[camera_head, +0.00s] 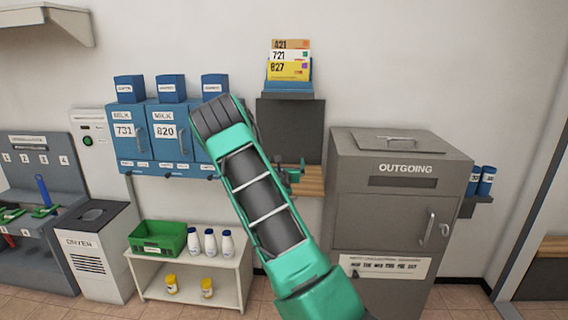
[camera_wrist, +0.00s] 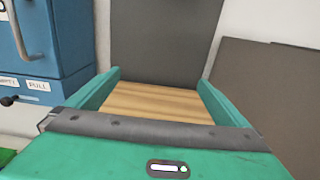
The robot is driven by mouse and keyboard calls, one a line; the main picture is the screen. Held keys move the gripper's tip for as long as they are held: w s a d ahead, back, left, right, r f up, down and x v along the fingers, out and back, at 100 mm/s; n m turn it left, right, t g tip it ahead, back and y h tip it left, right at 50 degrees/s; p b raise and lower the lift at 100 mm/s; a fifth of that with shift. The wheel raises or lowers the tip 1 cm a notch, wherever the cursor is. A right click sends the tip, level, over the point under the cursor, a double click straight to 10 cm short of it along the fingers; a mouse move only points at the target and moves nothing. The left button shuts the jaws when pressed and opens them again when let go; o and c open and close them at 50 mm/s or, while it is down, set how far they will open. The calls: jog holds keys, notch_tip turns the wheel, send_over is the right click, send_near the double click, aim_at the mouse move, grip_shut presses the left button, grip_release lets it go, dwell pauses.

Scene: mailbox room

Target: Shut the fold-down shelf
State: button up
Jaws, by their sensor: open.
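The fold-down shelf is a wooden board (camera_head: 312,182) that juts out level from the wall below a dark grey panel (camera_head: 292,130). It is down. In the wrist view the board (camera_wrist: 155,100) shows between my two green fingers, with the grey panel (camera_wrist: 165,40) rising behind it. My gripper (camera_wrist: 158,85) is open and empty, with its fingers pointing at the shelf. I cannot tell whether they touch it. In the head view my gripper (camera_head: 290,174) is small beside the board, and my arm hides the shelf's left part.
Blue mail lockers (camera_head: 165,138) hang left of the shelf. A grey OUTGOING box (camera_head: 390,215) stands close on its right. A blue holder with cards (camera_head: 289,75) sits above the panel. A low white stand (camera_head: 200,272) with a green crate (camera_head: 158,238) and bottles is below left.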

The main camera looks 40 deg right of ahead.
jog(key=v, duration=0.8)
jog(key=shift+s+a, duration=0.2)
jog(key=shift+a, duration=0.05)
